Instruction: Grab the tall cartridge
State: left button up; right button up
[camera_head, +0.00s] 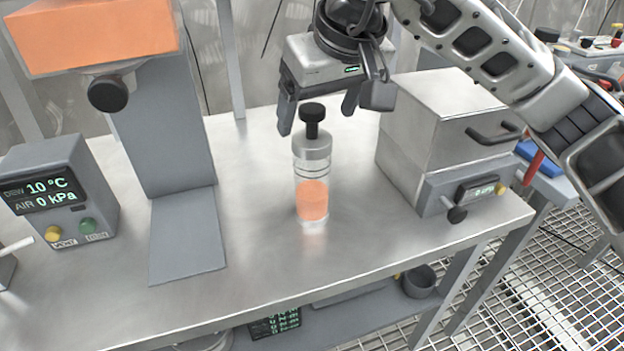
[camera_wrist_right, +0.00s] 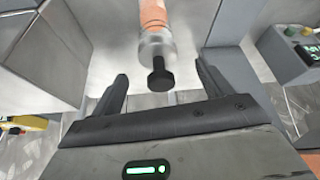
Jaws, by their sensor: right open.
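The tall cartridge (camera_head: 312,165) stands upright on the steel table, a clear cylinder with an orange lower part, a grey upper part and a black knob on top. My right gripper (camera_head: 318,118) is open and empty, above and behind the cartridge in the head view. In the right wrist view the cartridge (camera_wrist_right: 155,42) shows with its black knob towards me, between the lines of the two open fingers (camera_wrist_right: 160,88) and beyond their tips. I see no contact. My left gripper is not in view.
A steel box oven (camera_head: 440,125) with a handle stands right of the cartridge. A grey stand (camera_head: 165,130) with an orange block (camera_head: 92,35) and a display unit (camera_head: 62,190) are at the left. The table (camera_head: 270,270) in front is clear.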

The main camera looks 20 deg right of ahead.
send_over(312, 180)
jog(key=w, duration=0.3)
jog(key=f, duration=0.3)
jog(key=d+f, duration=0.1)
jog(key=f, duration=0.1)
jog(key=c, duration=1.7)
